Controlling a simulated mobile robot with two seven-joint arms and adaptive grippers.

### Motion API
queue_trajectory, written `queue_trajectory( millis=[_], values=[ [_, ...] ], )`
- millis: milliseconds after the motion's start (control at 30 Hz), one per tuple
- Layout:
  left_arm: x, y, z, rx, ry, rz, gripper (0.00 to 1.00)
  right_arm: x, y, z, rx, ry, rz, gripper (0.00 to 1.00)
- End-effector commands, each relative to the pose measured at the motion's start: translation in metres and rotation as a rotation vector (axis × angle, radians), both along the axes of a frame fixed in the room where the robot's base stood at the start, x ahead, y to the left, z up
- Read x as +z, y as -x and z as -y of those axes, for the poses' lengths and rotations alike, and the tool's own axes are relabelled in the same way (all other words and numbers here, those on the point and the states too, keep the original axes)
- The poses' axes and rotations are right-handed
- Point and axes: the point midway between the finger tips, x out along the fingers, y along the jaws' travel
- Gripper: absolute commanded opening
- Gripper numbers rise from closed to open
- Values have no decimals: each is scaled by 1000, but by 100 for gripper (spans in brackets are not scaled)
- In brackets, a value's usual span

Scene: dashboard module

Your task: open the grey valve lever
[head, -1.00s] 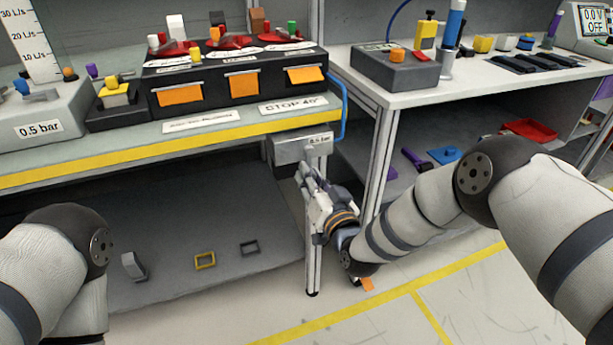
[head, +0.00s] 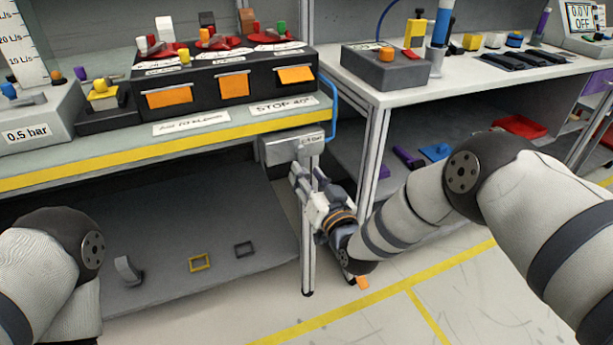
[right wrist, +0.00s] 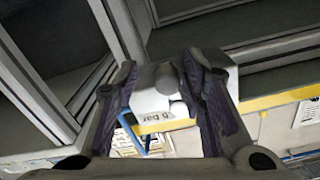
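A grey valve box (head: 279,151) with a white label hangs under the right end of the yellow-edged bench. It also shows in the right wrist view (right wrist: 157,80), where part of the label reads "bar". A short grey lever (right wrist: 172,82) stands out from its face there, in the gap between my fingers. My right gripper (head: 308,176) is just below the box, pointing up at it. In the right wrist view its two fingers (right wrist: 160,95) are spread, one on each side of the lever. I cannot tell whether they touch it.
A bench leg (head: 308,255) stands close behind my right gripper. A blue hose (head: 334,112) runs down beside the box. The second bench's leg (head: 373,165) is just to the right. A black panel (head: 225,85) with orange flaps stands on the bench above.

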Motion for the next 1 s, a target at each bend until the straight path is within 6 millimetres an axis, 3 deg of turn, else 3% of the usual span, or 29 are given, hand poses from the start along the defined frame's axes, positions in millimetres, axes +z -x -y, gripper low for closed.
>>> queue_trajectory(
  millis=[267,600,700,1000],
  values=[
    [0,0,0,0,0,0,40,1,8,0,5,0,0,37],
    [0,0,0,0,0,0,40,1,89,28,2,-1,-2,37],
    [0,0,0,0,0,0,40,1,105,34,0,0,0,37],
    [0,0,0,0,0,0,40,1,115,37,1,0,1,37]
  ],
)
